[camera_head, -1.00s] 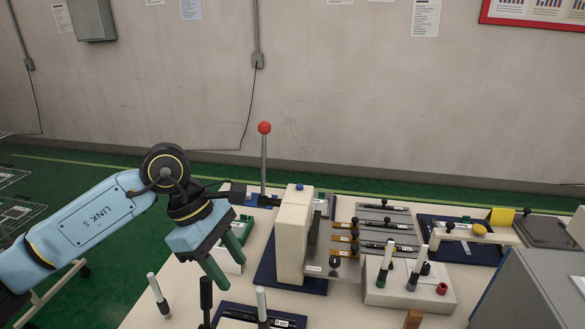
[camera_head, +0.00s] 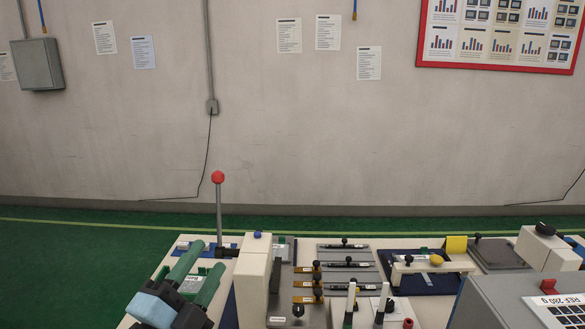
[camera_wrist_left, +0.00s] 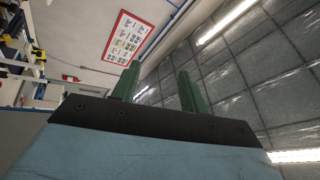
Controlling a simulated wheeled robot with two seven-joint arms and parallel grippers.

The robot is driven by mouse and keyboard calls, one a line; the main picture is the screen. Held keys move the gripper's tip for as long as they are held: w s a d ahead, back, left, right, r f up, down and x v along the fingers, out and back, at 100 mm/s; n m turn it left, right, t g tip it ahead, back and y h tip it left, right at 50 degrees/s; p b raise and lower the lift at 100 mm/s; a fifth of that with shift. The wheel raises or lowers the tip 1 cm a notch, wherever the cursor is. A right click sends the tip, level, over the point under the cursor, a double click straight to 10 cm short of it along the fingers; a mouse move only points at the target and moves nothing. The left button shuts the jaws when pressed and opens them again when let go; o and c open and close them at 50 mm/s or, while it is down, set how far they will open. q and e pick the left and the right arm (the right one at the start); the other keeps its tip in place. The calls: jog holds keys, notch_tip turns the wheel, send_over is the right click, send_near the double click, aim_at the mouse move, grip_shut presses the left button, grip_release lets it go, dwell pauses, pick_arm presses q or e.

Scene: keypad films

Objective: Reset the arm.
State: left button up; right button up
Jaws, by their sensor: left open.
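My left gripper (camera_head: 198,273) shows at the lower left of the head view. Its blue body (camera_head: 150,308) is at the bottom and its two green fingers point up and away, over the left part of the table. The fingers are apart with nothing between them. In the left wrist view the two green fingers (camera_wrist_left: 157,88) stand apart, with the ceiling and wall behind them. My right gripper is in neither view.
A lever with a red knob (camera_head: 217,177) stands just beyond the left fingers. A cream press block (camera_head: 255,275) is right of them. Black-knobbed slides (camera_head: 347,263), a yellow block (camera_head: 456,245) and a grey box (camera_head: 515,300) lie further right.

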pick_arm(q)
jog(key=s+a+f+n+g+y, duration=0.4)
jog(key=f+n, duration=0.2)
jog(key=f, duration=0.3)
jog(key=s+a+f+n+g+y, duration=0.35)
jog(key=f+n, duration=0.25)
jog(key=f, duration=0.3)
jog(key=s+f+n+g, duration=0.4)
jog(key=s+f+g, duration=0.55)
jog(key=s, duration=0.55)
jog(key=s+f+g, duration=0.1)
jog(key=s+f, duration=0.2)
jog(key=f, duration=2.3)
jog(key=s+a+f, duration=0.1)
jog(key=s+f, duration=0.6)
jog(key=s, duration=0.1)
jog(key=s+a+f+g, duration=0.1)
jog(key=s+a+f, duration=0.1)
jog(key=s+f, duration=0.5)
jog(key=shift+s+a+f+g, duration=0.2)
jog(key=shift+s+a+g, duration=0.1)
jog(key=shift+s, duration=0.3)
jog(key=shift+c, duration=0.8)
